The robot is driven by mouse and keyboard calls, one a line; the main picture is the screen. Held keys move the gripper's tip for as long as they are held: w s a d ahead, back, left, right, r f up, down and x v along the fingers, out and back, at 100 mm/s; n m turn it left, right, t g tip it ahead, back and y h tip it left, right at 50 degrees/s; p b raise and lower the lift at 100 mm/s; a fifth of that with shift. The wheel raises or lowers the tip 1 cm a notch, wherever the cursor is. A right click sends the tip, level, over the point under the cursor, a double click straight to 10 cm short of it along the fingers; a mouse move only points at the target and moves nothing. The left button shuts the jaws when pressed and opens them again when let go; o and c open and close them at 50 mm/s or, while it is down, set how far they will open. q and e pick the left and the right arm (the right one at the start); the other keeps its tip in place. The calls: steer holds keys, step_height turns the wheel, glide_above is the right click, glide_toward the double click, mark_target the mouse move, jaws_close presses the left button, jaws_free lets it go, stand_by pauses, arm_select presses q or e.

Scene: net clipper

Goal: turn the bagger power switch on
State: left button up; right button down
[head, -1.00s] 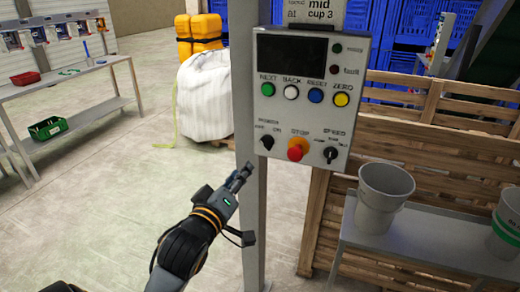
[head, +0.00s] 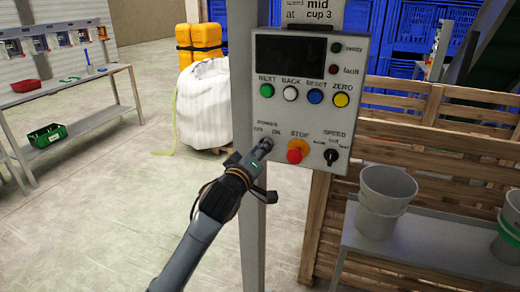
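The grey control box (head: 305,100) is mounted on a metal post and carries the power switch (head: 268,142) at its lower left, with "OFF" and "ON" labels beside it. The switch is a small dark knob, largely covered by my gripper, so its position is hard to read. My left gripper (head: 261,149) is at the switch, its fingertips over or against the knob. I cannot tell whether they touch or grip it. My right gripper is not in view.
The red stop button (head: 296,151) is close right of the switch, and the black speed knob (head: 331,156) is farther right. Green, white, blue and yellow buttons run above. Grey cups (head: 384,195) stand on a bench at right. Open floor lies left of the post.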

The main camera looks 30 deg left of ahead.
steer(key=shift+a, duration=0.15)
arm_select(q)
steer(key=shift+c, duration=0.6)
jaws_close()
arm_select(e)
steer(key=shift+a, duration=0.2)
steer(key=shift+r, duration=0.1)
arm_select(q)
steer(key=m+p, duration=0.4)
steer(key=m, duration=0.2)
steer(key=m+p, duration=0.3)
steer(key=m, duration=0.2)
steer(key=m+p, duration=0.4)
steer(key=m, duration=0.2)
steer(key=shift+w+d+m+p, duration=0.1)
steer(key=shift+d+m+p, duration=0.2)
steer(key=shift+d, duration=0.05)
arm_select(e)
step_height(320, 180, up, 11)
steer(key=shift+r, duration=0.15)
arm_select(q)
steer(key=shift+m, duration=0.3)
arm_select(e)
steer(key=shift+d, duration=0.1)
